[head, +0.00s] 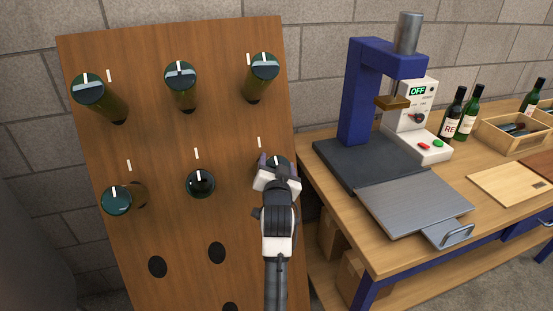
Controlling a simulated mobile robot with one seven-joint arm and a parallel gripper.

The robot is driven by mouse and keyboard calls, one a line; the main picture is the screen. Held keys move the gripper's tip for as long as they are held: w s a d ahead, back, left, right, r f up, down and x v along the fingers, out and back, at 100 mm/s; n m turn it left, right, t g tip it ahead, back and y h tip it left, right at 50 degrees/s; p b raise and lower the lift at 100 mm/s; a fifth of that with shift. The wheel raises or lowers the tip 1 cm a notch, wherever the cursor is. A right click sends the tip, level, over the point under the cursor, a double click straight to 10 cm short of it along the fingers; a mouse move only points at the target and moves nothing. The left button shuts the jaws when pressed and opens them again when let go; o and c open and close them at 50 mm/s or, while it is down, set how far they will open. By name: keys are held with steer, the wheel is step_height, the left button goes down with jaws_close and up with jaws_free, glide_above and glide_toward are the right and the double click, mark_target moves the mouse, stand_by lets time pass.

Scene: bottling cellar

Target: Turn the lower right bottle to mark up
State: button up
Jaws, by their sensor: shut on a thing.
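The lower right bottle (276,160) sits neck-in in the wooden rack, with its dark round base facing out. My gripper (277,169) is shut on this base and covers most of it. A small pale mark shows near the top of the base, but its exact angle is hard to tell. A white line (259,142) is on the board above the bottle, slightly to the left.
The rack (225,115) holds several other bottles, including the lower middle one (200,184) close to the left and the upper right one (262,68) above. Empty holes (216,252) lie below. A workbench (330,160) with a blue press (360,95) stands at right.

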steer(key=shift+d+m+h, duration=0.1)
steer(key=shift+m+h, duration=0.2)
steer(key=shift+m, duration=0.3)
steer(key=o, duration=1)
steer(key=shift+s, duration=0.1)
steer(key=s+r+b, duration=0.1)
steer(key=s, duration=1.2)
steer(key=shift+s+a, duration=0.3)
